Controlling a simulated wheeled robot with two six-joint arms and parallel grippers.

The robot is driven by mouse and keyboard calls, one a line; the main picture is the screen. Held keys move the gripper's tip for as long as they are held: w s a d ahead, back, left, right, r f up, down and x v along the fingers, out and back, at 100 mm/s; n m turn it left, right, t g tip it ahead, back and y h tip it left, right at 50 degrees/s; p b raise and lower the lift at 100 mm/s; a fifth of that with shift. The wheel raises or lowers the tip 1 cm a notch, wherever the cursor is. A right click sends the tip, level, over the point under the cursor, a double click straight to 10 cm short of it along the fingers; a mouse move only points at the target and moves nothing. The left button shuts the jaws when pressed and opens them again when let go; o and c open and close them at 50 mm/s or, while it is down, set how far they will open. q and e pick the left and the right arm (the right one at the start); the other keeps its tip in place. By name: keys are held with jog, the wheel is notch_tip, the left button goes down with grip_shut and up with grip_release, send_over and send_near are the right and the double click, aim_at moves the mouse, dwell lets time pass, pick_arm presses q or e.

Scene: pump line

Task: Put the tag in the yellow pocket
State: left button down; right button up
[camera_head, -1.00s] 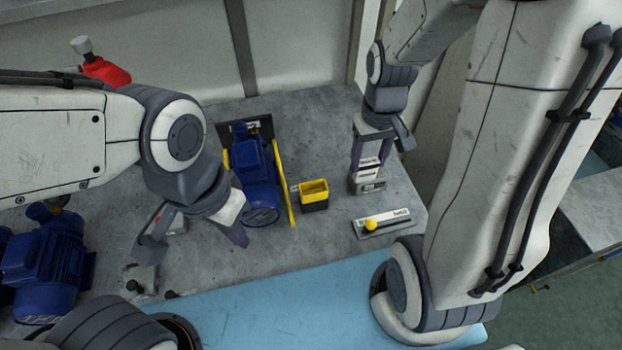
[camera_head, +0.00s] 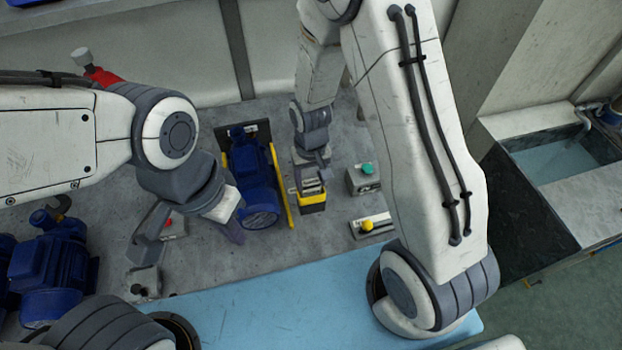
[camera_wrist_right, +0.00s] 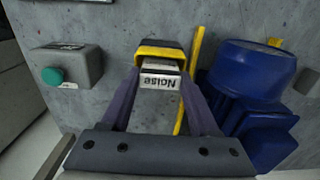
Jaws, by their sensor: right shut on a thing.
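The tag (camera_wrist_right: 161,80) is a pale plate with a black-lettered label, which reads upside down in the right wrist view. My right gripper (camera_wrist_right: 162,90) is shut on it. The yellow pocket (camera_wrist_right: 160,47) has a yellow rim and dark body; it also shows in the head view (camera_head: 312,200). The tag is at the pocket's mouth, directly in front of it in the wrist view; I cannot tell how far inside it reaches. My left gripper (camera_head: 190,238) hangs at the left over the bench, its fingers apart with nothing visible between them.
A blue pump (camera_head: 255,185) with a yellow guard bar stands just left of the pocket. To the right are a grey box with a green button (camera_head: 367,169) and a plate with a yellow knob (camera_head: 367,226). Another blue pump (camera_head: 48,265) stands at far left.

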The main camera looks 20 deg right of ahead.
aim_at(311, 182)
jog(key=shift+f, duration=0.4)
jog(key=shift+f, duration=0.1)
jog(key=o, duration=1.3)
jog(key=shift+o, duration=0.2)
notch_tip(311, 182, up, 12)
jog(key=b, duration=0.1)
jog(key=s+a+r+n, duration=0.3)
jog(key=s+r, duration=0.1)
jog(key=s, duration=0.5)
jog(key=s+a+r+n+y, duration=0.1)
jog(key=s+a+r+n, duration=0.2)
jog(key=s, duration=0.7)
jog(key=shift+a+r+n, duration=0.4)
jog(key=shift+a+n, duration=0.3)
jog(key=shift+a, duration=0.05)
